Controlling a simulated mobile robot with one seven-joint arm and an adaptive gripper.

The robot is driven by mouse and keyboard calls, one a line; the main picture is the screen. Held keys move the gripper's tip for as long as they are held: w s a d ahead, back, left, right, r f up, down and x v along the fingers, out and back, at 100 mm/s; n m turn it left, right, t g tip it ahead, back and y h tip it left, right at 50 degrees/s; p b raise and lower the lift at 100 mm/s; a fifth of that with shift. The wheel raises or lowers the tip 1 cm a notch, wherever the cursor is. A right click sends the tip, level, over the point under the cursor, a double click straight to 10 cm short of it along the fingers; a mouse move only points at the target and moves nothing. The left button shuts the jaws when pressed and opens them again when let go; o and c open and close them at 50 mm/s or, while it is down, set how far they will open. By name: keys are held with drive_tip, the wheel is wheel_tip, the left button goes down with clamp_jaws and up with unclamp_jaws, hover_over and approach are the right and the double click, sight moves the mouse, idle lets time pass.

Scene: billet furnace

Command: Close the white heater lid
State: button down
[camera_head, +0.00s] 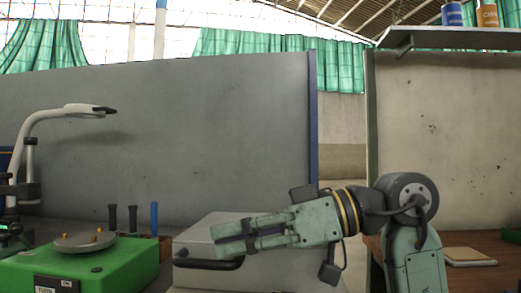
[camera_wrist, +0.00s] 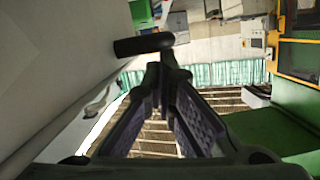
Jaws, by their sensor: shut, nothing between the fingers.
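The white heater lid (camera_head: 195,236) is a pale grey-white slab at the bottom centre of the head view, with a black bar handle (camera_head: 208,264) along its front edge. My gripper (camera_head: 216,240) is in front of and over the lid, with its fingers pointing left and just above the handle. In the wrist view the fingers (camera_wrist: 165,62) meet at their tips and hold nothing. The black handle (camera_wrist: 143,45) is just beyond the tips, and the pale lid surface (camera_wrist: 60,60) fills the left side. I cannot tell whether the lid is flush with its body or whether the tips touch the handle.
A green device (camera_head: 100,268) with a round grey plate stands to the left of the lid. Several upright tool handles (camera_head: 133,219) are behind it. A white lamp arm (camera_head: 45,115) rises at the far left. A grey partition (camera_head: 180,140) stands behind.

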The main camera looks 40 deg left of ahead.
drive_tip(key=shift+d+f, duration=0.1)
drive_tip(key=shift+f, duration=0.05)
drive_tip(key=v, duration=1.2)
